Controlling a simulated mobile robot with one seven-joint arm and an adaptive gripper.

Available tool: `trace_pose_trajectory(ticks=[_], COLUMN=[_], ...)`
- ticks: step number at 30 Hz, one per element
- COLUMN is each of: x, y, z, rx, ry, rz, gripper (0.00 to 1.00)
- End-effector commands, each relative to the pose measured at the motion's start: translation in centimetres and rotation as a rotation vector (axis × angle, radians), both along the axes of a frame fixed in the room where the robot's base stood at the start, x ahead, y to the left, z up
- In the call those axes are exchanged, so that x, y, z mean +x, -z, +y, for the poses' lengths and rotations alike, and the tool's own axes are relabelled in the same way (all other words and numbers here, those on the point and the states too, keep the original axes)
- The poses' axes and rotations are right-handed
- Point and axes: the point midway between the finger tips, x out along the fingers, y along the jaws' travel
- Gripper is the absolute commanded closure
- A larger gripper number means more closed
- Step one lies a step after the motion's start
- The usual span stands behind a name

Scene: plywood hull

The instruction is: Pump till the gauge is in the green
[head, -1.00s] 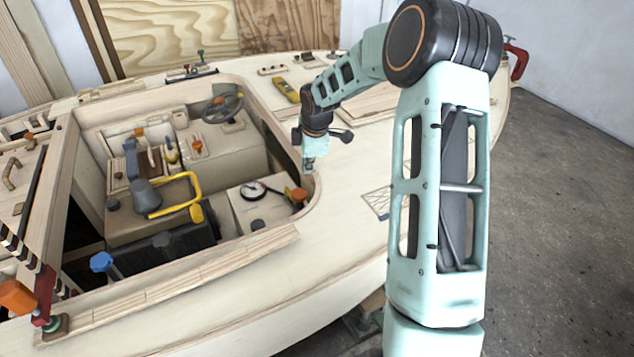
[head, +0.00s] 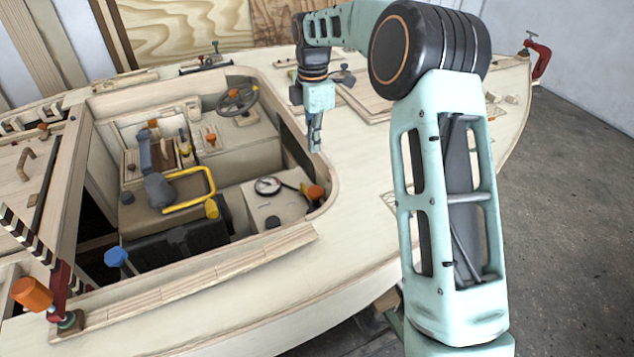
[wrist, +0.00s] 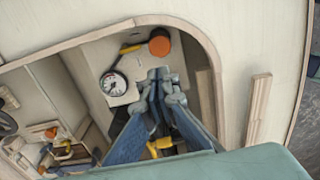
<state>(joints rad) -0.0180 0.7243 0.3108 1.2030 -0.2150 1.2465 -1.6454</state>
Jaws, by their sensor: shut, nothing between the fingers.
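The round gauge (head: 268,186) has a white face and dark rim and sits on a pale box inside the boat's cockpit. It also shows in the wrist view (wrist: 113,84), but its needle reading is too small to tell. An orange knob (head: 314,192) on a dark lever-like piece is right of the gauge; the wrist view shows it (wrist: 159,42) beyond the fingertips, with a yellow piece beside it. I cannot tell which part is the pump. My gripper (head: 316,148) is shut and empty, above the cockpit's right rim. Its fingers (wrist: 160,82) appear apart from the knob.
The raised cockpit rim (head: 270,250) curves around the box. A yellow tubular handle (head: 190,190) and a steering wheel (head: 238,98) are in the cockpit. Deck to the right is mostly clear.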

Motion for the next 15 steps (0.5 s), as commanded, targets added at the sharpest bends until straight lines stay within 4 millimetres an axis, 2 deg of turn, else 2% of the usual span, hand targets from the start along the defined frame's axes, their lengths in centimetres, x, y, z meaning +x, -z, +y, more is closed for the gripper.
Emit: trace_pose_trajectory(ticks=[4,8,15], x=[0.0,0.0,-0.1], y=[0.3,1.6,6.5], z=[0.0,-0.1,-0.1], rx=[0.000,-0.001,-0.002], ry=[0.001,0.001,0.002], rz=[0.001,0.002,0.004], gripper=[1.00,1.00,1.00])
